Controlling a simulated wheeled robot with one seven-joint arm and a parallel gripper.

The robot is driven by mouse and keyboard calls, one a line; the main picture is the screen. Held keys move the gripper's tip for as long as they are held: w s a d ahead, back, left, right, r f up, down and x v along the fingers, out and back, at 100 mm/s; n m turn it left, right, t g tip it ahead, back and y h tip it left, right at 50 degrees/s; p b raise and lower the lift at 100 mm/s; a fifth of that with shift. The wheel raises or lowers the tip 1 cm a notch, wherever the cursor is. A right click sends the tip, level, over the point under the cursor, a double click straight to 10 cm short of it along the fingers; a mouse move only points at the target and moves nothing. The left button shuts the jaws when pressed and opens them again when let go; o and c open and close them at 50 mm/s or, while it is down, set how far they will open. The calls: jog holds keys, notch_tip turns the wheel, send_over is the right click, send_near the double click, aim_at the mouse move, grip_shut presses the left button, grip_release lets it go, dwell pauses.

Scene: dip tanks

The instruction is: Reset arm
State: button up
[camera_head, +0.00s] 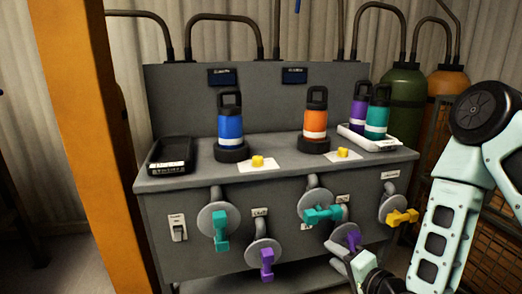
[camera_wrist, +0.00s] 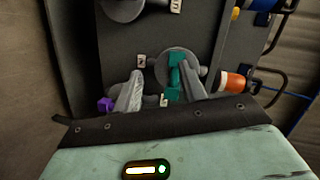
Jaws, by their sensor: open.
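My gripper (camera_head: 343,260) is low at the right of the bench front in the head view, beside the lower right purple valve handle (camera_head: 353,240). In the wrist view my gripper (camera_wrist: 160,72) has its two grey fingers apart. A teal valve handle (camera_wrist: 175,78) shows just beyond the fingers, nearer the right one; I cannot tell whether they touch. Nothing is seen held. In the head view the teal handle (camera_head: 322,215) lies roughly level on its grey disc. My pale arm (camera_head: 446,225) fills the right side.
An orange post (camera_head: 85,120) stands left; gas cylinders (camera_head: 404,95) stand right.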

jog(key=s+a+r+n+g+h, duration=0.1)
jog(key=s+a+r+n+g, duration=0.1)
jog(key=s+a+n+g, duration=0.65)
jog(key=s+d+r+n+g+h, duration=0.1)
jog(key=s+r+n+g+h, duration=0.15)
jog(key=s+r+n, duration=0.4)
jog(key=s+d+r+n+g+h, duration=0.2)
jog(key=s+r+n+g, duration=0.15)
jog(key=s, duration=0.65)
notch_tip(320, 180, up, 22)
jog(key=p, duration=2.1)
jog(key=shift+s+m, duration=0.3)
jog(key=shift+m, duration=0.15)
jog(key=shift+t+h, duration=0.25)
